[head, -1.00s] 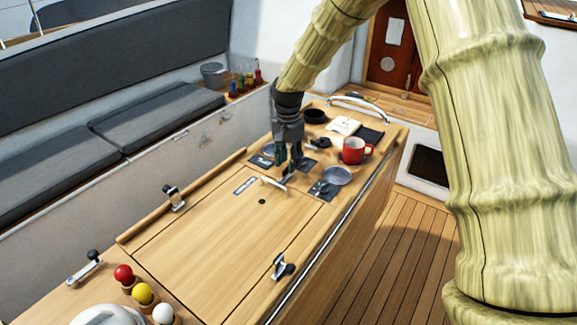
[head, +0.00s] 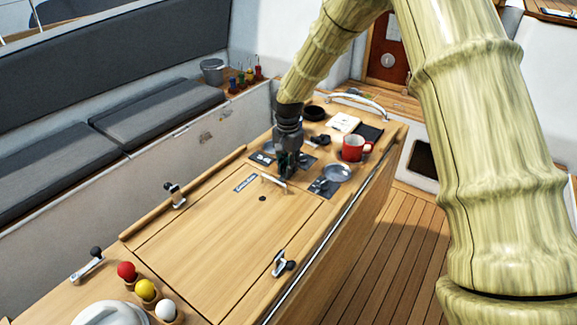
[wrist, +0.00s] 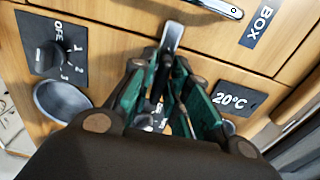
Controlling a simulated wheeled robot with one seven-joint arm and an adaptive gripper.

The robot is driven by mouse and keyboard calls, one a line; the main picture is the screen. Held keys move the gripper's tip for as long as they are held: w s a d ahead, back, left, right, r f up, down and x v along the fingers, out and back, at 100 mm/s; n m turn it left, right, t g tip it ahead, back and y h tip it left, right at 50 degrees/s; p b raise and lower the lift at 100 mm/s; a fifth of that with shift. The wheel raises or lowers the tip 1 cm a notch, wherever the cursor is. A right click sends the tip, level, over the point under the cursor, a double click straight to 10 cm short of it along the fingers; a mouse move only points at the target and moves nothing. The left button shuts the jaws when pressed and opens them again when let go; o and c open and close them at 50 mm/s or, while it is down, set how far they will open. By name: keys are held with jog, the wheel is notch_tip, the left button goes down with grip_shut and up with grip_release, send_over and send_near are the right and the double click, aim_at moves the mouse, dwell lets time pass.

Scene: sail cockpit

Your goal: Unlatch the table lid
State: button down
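The table lid (head: 205,225) is a flat wooden panel lying closed in the table top, with a small dark hole and a pale handle (head: 273,182). The handle also shows in the wrist view (wrist: 215,7). A latch (head: 174,195) with a black knob is at the lid's left edge, and another latch (head: 283,264) is at its right edge. My gripper (head: 287,172) is down at the far edge. In the wrist view my gripper (wrist: 160,68) has its green-sided fingers close together around a third latch (wrist: 172,36), metal with a dark lever. The fingers partly hide this latch.
Beyond the lid are a dial panel (wrist: 62,50), a 20°C display (wrist: 232,101), a grey round dish (head: 337,173), a red mug (head: 355,148) and a black ring (head: 314,112). Red, yellow and white balls (head: 146,291) stand at the near end. Cushioned benches line the left.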

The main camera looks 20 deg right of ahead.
jog(key=shift+r+n, duration=0.1)
jog(key=shift+n, duration=0.2)
jog(key=n, duration=0.3)
jog(key=shift+w+n+p, duration=0.1)
jog(key=shift+n+p, duration=0.2)
jog(key=shift+p, duration=0.1)
jog(key=n, duration=0.4)
jog(key=shift+r+n+p, duration=0.1)
jog(key=shift+n+p, duration=0.2)
jog(key=shift+p, duration=0.05)
jog(key=n, duration=0.4)
jog(key=shift+n+p, duration=0.55)
jog(key=shift+n, duration=1.95)
jog(key=c, duration=1.5)
grip_release()
jog(key=shift+f, duration=0.2)
